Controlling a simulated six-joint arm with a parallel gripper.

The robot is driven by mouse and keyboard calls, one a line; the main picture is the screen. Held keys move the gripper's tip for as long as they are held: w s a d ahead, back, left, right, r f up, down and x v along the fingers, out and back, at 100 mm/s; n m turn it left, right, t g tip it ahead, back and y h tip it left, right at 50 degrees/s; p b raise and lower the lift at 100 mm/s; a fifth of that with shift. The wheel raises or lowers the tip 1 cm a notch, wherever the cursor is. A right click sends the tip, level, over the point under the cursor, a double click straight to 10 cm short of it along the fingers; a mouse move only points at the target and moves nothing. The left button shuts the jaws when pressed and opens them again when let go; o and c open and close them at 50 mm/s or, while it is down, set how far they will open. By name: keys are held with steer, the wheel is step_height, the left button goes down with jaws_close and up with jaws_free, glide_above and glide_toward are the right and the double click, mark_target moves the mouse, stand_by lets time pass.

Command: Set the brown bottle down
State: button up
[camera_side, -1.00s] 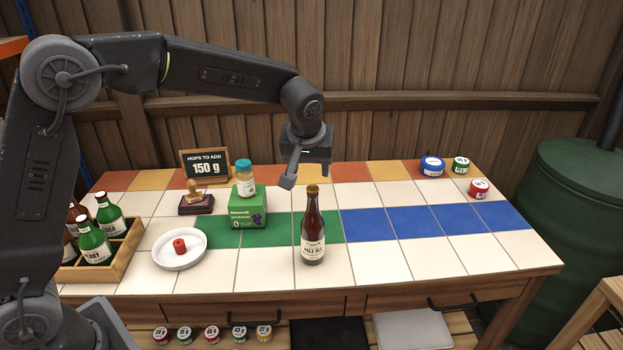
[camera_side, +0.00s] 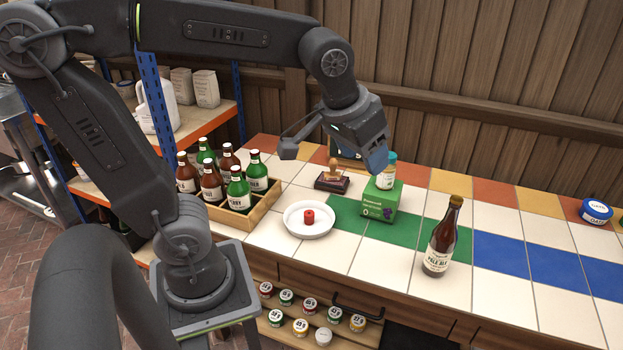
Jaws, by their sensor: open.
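The brown bottle (camera_side: 442,238), with a cream "Pale Ale" label and a gold cap, stands upright on the tiled table (camera_side: 375,262), near the front where the green and blue tile strips meet. Nothing holds it. My gripper (camera_side: 333,155) is open and empty. I cannot tell whether a finger touches the jar.
A white dish (camera_side: 292,222) holds a red piece (camera_side: 309,216). A wooden crate (camera_side: 262,207) holds several brown and green bottles. A stamp (camera_side: 332,180) stands behind the dish. Tiles right of the bottle are clear up to a blue tin (camera_side: 596,211).

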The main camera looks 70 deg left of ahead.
steer(key=s+f+m, duration=0.2)
steer(key=s+f, duration=0.1)
steer(key=s, duration=0.6)
steer(key=shift+t+h, duration=0.3)
steer(key=shift+f, duration=0.1)
stand_by(0.5)
